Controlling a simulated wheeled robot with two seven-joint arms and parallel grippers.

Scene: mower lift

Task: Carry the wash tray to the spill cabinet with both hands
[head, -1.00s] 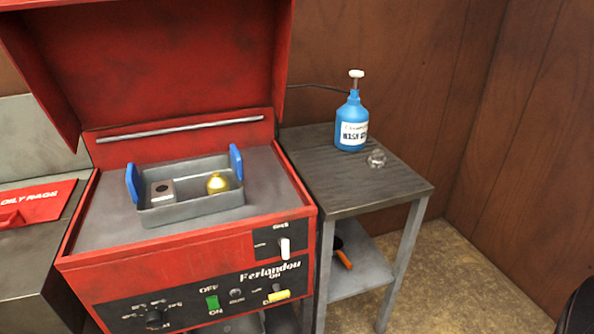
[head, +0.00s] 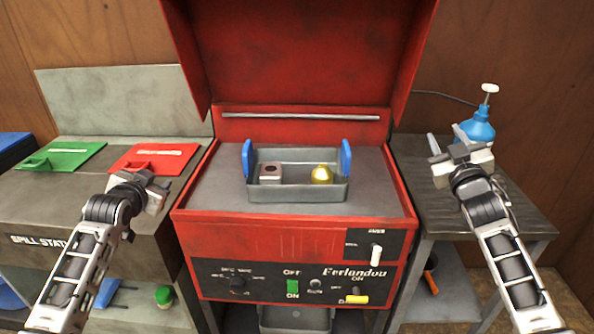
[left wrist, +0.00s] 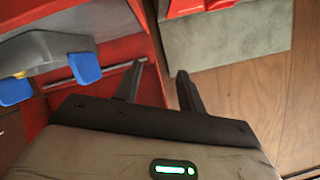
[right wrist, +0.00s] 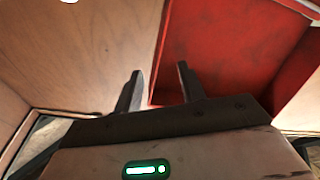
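The grey metal wash tray (head: 296,194) sits on the deck of the open red parts washer, with a blue handle at each end. In it are a square metal block (head: 270,173) and a round brass piece (head: 322,174). The spill cabinet (head: 90,215) stands at the left, marked "SPILL STAT". My left gripper (head: 160,186) is raised in front of the cabinet's right part, open and empty. My right gripper (head: 438,150) is over the side table, open and empty. Both are apart from the tray. The left wrist view shows the blue handles (left wrist: 85,68) at left.
The red washer lid (head: 300,60) stands raised behind the tray. Green (head: 62,155) and red (head: 155,158) flaps lie on the cabinet top. A blue bottle (head: 477,128) stands on the dark side table (head: 520,215) behind my right gripper.

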